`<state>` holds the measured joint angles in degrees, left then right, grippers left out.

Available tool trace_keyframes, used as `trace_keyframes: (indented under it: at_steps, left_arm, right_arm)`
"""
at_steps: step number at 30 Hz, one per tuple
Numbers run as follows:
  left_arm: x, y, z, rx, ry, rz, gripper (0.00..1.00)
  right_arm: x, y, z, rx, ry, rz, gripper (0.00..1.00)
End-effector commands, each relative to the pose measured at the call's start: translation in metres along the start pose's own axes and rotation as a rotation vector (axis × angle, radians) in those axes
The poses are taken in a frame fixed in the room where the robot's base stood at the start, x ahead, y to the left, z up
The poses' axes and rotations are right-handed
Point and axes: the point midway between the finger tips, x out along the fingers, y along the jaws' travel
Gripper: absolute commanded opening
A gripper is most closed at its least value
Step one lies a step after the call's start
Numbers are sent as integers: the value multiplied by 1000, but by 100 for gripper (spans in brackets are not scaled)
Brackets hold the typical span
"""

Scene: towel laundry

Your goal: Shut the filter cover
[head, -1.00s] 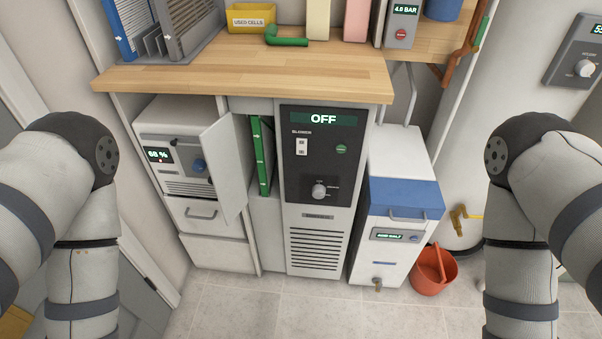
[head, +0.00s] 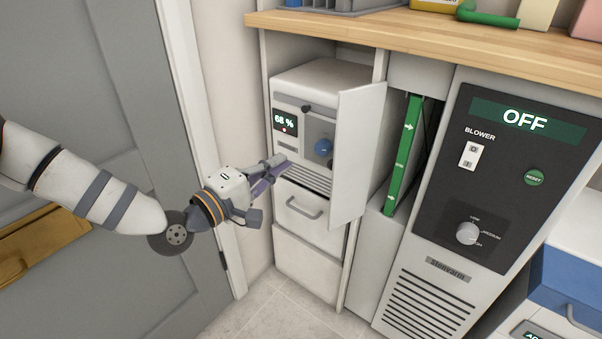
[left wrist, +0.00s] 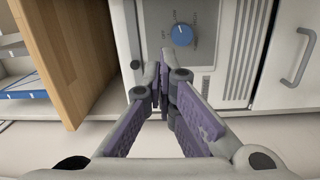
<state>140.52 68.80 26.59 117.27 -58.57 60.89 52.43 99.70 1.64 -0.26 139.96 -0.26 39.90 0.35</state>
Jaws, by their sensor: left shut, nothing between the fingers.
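The filter cover (head: 359,155) appears to be the white upright panel standing open in the head view, sticking out between the cabinet with the 68 % display and the filter slot. A green-edged filter (head: 404,155) stands in the slot to its right, with white arrows on its edge. My left gripper (head: 277,168) is shut and empty, in front of the cabinet's lower vents and left of the panel, apart from it. In the left wrist view its purple-padded fingers (left wrist: 166,82) meet near the blue knob (left wrist: 182,34). I cannot make out the panel there. My right gripper is out of view.
The white cabinet (head: 330,80) has drawers below it, one with a handle (head: 304,209). A wooden worktop (head: 440,38) overhangs above. The blower panel (head: 500,170) reading OFF is at the right. A grey door (head: 110,120) is at the left, with clear floor between.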

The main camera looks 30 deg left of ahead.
Motion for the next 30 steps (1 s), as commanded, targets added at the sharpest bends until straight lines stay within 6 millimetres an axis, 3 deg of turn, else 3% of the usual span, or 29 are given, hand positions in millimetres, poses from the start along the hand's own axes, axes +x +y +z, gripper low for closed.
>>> trace_keyframes:
  at_steps: [12, 20, 30]
  left_arm:
    - [89, -3, 3, 2, -4, -6, 0]
    - [76, -1, 36, -2, -4, -7, 0]
    - [74, -1, 40, 0, -3, -7, 0]
  right_arm:
    - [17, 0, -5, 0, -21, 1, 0]
    - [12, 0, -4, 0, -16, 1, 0]
    - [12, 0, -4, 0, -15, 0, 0]
